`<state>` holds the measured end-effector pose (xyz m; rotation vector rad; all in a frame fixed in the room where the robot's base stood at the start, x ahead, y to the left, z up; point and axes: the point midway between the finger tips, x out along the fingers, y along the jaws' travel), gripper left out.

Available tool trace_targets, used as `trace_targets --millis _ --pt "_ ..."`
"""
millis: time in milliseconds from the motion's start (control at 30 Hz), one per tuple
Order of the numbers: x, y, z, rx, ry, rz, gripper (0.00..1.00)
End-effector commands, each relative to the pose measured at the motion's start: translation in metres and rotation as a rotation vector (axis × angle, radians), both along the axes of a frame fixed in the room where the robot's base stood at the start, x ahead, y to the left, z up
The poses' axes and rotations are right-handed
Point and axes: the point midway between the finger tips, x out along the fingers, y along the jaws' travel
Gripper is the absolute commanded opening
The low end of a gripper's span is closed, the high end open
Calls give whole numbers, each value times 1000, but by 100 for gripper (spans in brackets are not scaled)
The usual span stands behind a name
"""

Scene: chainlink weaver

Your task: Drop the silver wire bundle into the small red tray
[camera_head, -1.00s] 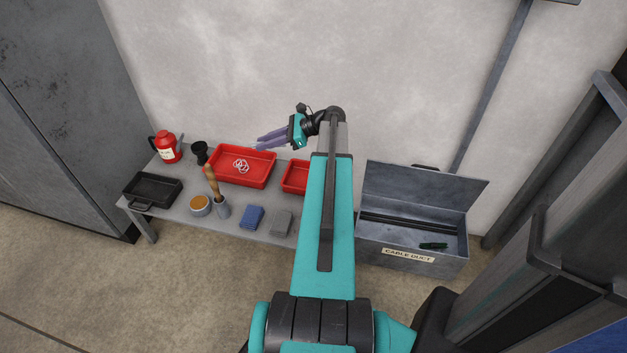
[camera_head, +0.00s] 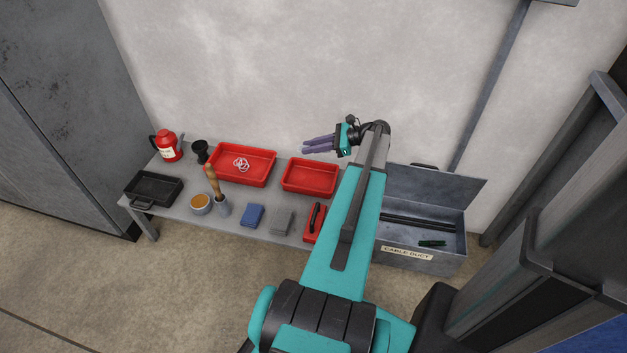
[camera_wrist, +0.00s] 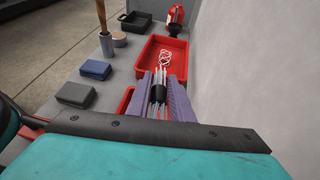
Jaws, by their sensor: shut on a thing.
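My gripper (camera_head: 306,145) is raised in front of the wall, and in the head view its purple fingers point left. In the wrist view the fingers (camera_wrist: 160,84) are shut on the silver wire bundle (camera_wrist: 159,93), a few thin wires with a black band round the middle. The bundle cannot be made out in the head view. The small red tray (camera_head: 310,179) stands on the bench and looks empty. My gripper appears over its back side, apart from it. In the wrist view only a strip of that tray (camera_wrist: 126,99) shows left of the fingers.
A larger red tray (camera_head: 262,179) with pale linked rings stands left of the small one. In front are a blue block (camera_head: 252,215), a grey block (camera_head: 281,221) and a red item with a black handle (camera_head: 314,223). An open cable duct box (camera_head: 425,258) stands right.

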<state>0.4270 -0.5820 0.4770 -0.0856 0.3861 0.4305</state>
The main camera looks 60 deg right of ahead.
Motion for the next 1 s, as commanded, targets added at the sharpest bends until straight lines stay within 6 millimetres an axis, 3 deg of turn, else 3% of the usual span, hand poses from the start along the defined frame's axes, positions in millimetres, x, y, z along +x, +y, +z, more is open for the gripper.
trace_targets --millis 267,1000 --pt "1 0 -8 0 0 0 0" --pt "1 1 -53 0 0 1 0"
